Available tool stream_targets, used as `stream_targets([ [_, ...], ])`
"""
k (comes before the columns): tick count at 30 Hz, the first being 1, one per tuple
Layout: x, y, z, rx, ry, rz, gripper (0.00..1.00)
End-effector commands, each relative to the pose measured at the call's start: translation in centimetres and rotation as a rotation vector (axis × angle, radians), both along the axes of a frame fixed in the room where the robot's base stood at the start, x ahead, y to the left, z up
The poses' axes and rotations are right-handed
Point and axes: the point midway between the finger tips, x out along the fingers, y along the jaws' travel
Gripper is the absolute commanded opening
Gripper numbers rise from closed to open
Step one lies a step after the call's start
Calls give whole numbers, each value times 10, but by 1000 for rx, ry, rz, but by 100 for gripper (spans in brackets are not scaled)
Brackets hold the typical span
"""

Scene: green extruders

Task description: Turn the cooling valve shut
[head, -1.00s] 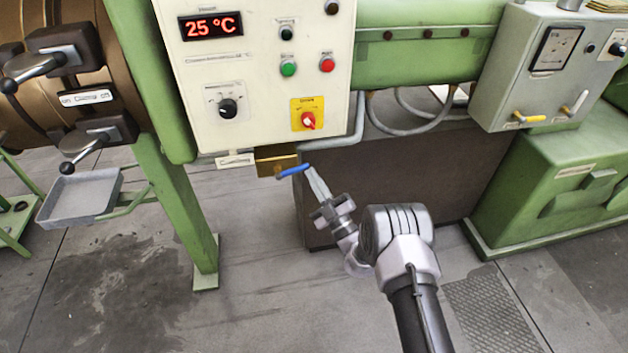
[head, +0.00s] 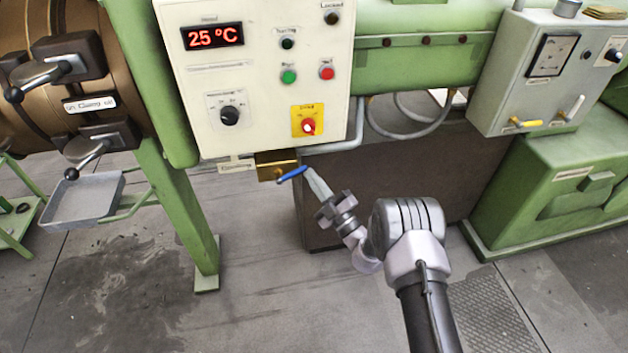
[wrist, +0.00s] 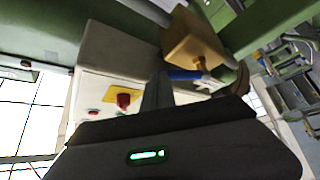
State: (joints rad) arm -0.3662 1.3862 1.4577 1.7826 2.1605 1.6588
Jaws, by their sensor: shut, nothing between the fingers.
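The cooling valve is a brass block (head: 268,160) under the white control panel, with a blue lever handle (head: 291,175) that points right and slightly up in the head view. My gripper (head: 311,174) is shut and empty. Its fingertips are at the right end of the blue handle; I cannot tell whether they touch it. In the wrist view the brass block (wrist: 188,42) is above and to the right of my gripper (wrist: 160,80), and the blue handle (wrist: 187,74) shows just right of the fingers, partly hidden behind them.
The control panel (head: 255,85) reads 25 °C and has a red-yellow switch (head: 309,121) above the valve. A grey conduit (head: 345,140) runs close behind the handle. A grey box (head: 525,75) with yellow and white levers is at right. The floor below the valve is clear.

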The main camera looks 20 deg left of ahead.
Motion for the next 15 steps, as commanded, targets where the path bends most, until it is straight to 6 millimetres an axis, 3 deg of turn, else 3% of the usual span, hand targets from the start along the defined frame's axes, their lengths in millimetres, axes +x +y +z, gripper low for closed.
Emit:
stream_targets([
  [15, -10, 16, 46, -400, -246, 1, 0],
])
